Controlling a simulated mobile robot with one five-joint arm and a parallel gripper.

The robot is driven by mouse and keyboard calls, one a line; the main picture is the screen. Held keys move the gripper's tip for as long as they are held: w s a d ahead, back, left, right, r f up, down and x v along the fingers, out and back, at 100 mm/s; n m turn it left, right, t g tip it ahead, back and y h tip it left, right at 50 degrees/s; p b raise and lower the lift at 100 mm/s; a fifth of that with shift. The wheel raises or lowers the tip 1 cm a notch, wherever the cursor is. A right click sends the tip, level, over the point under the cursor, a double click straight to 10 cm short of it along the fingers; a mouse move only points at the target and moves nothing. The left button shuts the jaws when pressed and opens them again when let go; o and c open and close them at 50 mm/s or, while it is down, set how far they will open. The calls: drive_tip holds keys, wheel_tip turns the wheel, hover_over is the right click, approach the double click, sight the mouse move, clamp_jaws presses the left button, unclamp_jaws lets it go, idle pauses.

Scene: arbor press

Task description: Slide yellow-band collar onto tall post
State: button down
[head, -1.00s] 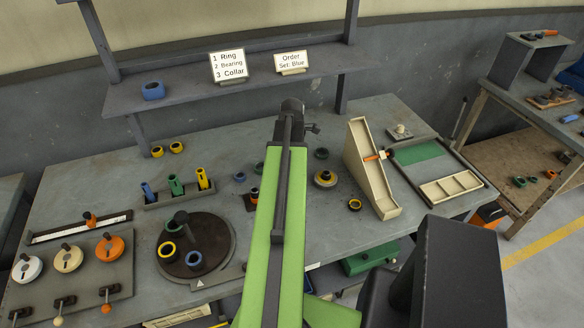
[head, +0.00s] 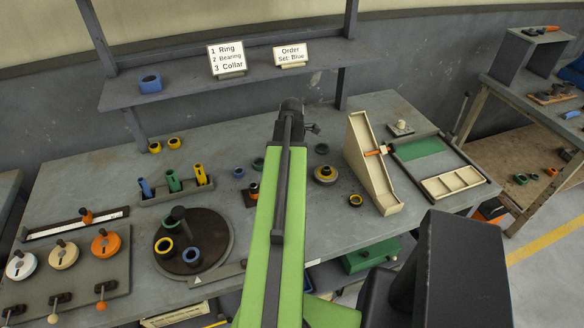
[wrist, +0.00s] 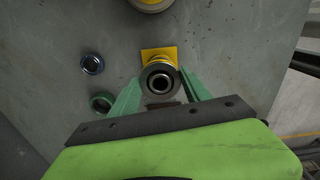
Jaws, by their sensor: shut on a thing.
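In the wrist view my gripper (wrist: 160,78) has its green fingers closed on the two sides of a dark round collar (wrist: 158,93) with an open bore. Yellow (wrist: 153,59) shows just behind the collar; I cannot tell how much of it is the collar's band and how much a square yellow piece below. In the head view my own arm hides the gripper and the collar. A dark upright post (head: 179,214) with a wide top stands on the round turntable (head: 222,225); I cannot tell whether it is the tall post.
In the wrist view a blue ring (wrist: 92,64) and a green ring (wrist: 102,102) lie left of the gripper. A rack (head: 177,194) with blue, green and yellow pieces stands at left. A tall cream ramp (head: 372,165) stands right of my arm.

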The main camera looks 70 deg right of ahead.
drive_tip(key=shift+c, duration=2.1)
unclamp_jaws()
drive_tip(key=o, duration=0.4)
drive_tip(key=shift+r, duration=0.1)
wheel_tip(320, 180, up, 8)
drive_tip(key=p, duration=0.8)
